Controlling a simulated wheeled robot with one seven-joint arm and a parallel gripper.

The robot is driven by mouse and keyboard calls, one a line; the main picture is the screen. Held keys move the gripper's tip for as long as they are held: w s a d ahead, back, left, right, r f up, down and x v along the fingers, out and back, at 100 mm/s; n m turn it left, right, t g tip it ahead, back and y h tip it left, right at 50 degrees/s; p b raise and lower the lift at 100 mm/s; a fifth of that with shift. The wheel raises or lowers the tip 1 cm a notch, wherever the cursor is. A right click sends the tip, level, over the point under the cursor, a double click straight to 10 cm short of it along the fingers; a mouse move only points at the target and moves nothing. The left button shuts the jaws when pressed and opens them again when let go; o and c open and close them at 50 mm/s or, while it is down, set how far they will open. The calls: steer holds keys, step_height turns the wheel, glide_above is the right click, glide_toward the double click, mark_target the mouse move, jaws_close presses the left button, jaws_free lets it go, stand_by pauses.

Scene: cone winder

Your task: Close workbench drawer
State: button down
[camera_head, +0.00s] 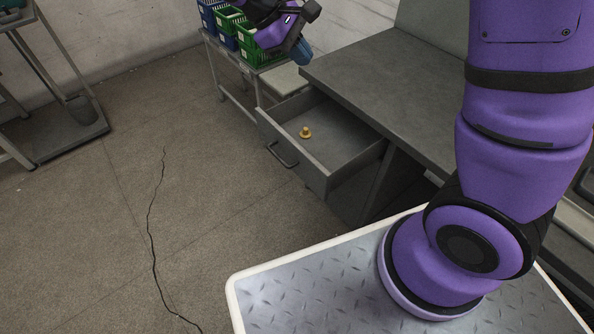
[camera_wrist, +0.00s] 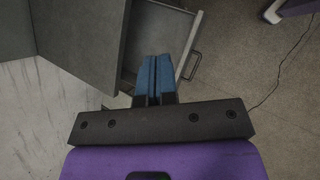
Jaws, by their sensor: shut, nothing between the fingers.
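The grey workbench drawer (camera_head: 293,174) is pulled well out from under the workbench (camera_head: 372,90) in the head view. A dark bar handle (camera_head: 282,154) is on its front, and a small yellow knob-like object (camera_head: 305,132) lies inside. My gripper (camera_head: 300,52) is above and behind the drawer in the head view, its blue fingers pointing down. In the wrist view the blue fingers of my gripper (camera_wrist: 158,60) are together and empty. The drawer (camera_wrist: 188,44) and its handle (camera_wrist: 194,66) show beyond and beside them. No contact with the drawer is visible.
A cart (camera_head: 231,63) with green and blue baskets (camera_head: 247,38) stands behind the drawer against the wall. Another rack (camera_head: 62,120) stands at the far left. The floor in front of the drawer is clear, with a dark crack (camera_head: 152,235).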

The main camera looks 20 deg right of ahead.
steer(key=w+a+f+n+t+h, duration=0.1)
steer(key=a+f+n+h, duration=0.25)
steer(key=f, duration=0.65)
steer(key=a+f+n+t+h, duration=0.25)
steer(key=a+f, duration=0.25)
steer(key=f, duration=0.6)
steer(key=w+a+f+n+h, duration=0.1)
steer(key=a+f+n+h, duration=0.25)
steer(key=f, duration=0.65)
steer(key=n+t, duration=0.4)
steer(key=t, duration=0.1)
glide_toward(303, 169)
steer(key=shift+g+h, duration=0.25)
steer(key=shift+h, duration=0.2)
steer(key=x, duration=0.7)
steer(key=shift+w+d+f, duration=0.15)
steer(key=shift+w+f, duration=0.1)
steer(key=shift+f, duration=0.15)
steer(key=shift+d, duration=0.1)
steer(key=x, duration=2.7)
steer(key=shift+f, duration=0.1)
steer(key=shift+w+d, duration=0.25)
steer(key=shift+d, duration=0.35)
steer(key=shift+d+r, duration=0.1)
steer(key=shift+r, duration=0.1)
